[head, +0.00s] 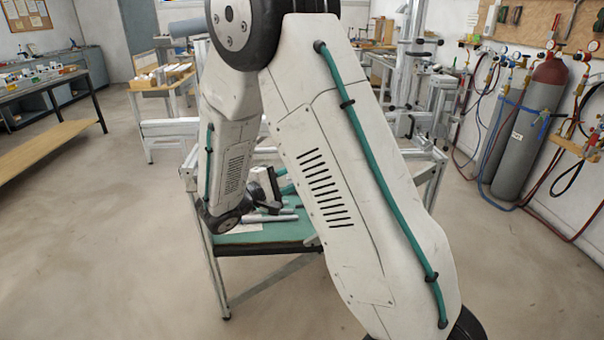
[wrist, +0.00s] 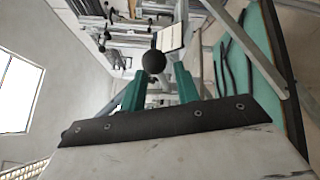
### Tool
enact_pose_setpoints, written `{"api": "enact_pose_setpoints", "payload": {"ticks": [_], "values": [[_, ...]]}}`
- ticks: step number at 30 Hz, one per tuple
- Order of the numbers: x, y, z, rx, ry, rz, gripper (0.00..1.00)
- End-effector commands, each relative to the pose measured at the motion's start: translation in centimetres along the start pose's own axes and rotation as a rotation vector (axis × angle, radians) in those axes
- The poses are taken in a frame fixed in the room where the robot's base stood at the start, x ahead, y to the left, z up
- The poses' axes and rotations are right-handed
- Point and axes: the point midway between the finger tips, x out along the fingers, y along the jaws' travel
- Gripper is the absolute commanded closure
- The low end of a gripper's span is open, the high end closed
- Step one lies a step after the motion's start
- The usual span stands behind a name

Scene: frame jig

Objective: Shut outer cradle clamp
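My gripper (wrist: 157,82) shows in the wrist view with its two teal fingers apart. A round black knob (wrist: 153,61) appears between the fingertips or just beyond them; the fingers do not visibly close on it. It looks like a clamp handle's end, but the clamp body and its position are not clear. In the head view my arm covers most of the frame jig. Part of the jig table's green top (head: 262,236) shows, with pale tubes (head: 258,218) on it, close to my dark wrist. The cradle clamps cannot be made out there.
In the wrist view a white panel (wrist: 172,37) stands behind the knob, and a metal frame bar (wrist: 240,42) runs along the right. In the head view gas cylinders (head: 528,125) stand at the right wall and a workbench (head: 45,100) at the left. Floor around the table is clear.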

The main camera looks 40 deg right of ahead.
Motion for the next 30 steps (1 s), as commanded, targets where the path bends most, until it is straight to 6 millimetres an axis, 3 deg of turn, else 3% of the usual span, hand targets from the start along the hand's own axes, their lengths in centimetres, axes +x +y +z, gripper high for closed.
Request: {"api": "enact_pose_setpoints", "payload": {"ticks": [7, 17, 18, 21, 30], "values": [[3.3, 0.0, 0.1, 0.000, -0.002, -0.002, 0.68], [3.9, 0.0, 0.1, -0.001, -0.001, -0.002, 0.68], [3.9, 0.0, 0.1, -0.001, -0.001, -0.002, 0.71], [3.8, 0.0, 0.1, -0.001, -0.001, -0.002, 0.99], [3.8, 0.1, 0.1, -0.007, 0.002, -0.007, 1.00]]}}
